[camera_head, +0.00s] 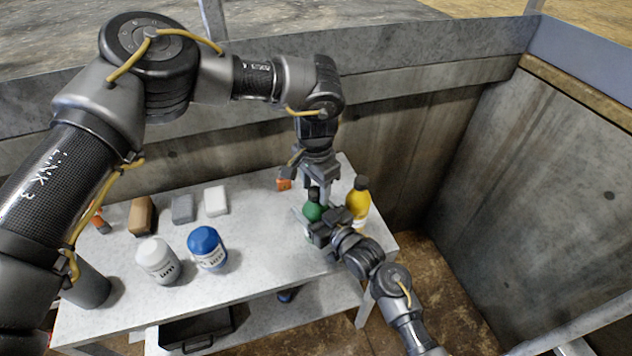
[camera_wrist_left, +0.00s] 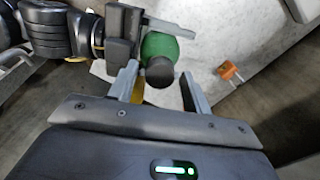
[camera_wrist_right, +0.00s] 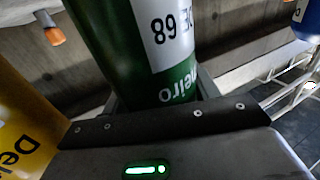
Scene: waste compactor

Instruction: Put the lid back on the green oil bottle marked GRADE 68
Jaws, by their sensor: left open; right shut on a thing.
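The green oil bottle (camera_head: 312,212) stands at the right part of the table; its label shows "68" in the right wrist view (camera_wrist_right: 130,45). My right gripper (camera_head: 318,226) is shut on the bottle's body. The black lid (camera_head: 313,193) is at the bottle's top; it also shows over the green bottle in the left wrist view (camera_wrist_left: 159,71). I cannot tell whether it is fully seated. My left gripper (camera_wrist_left: 158,88) is open above the bottle, pointing down, its two fingers apart on either side of the lid.
A yellow bottle (camera_head: 358,200) with a dark cap stands close to the right of the green one. An orange object (camera_head: 284,184) lies behind. Walls rise behind and right.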

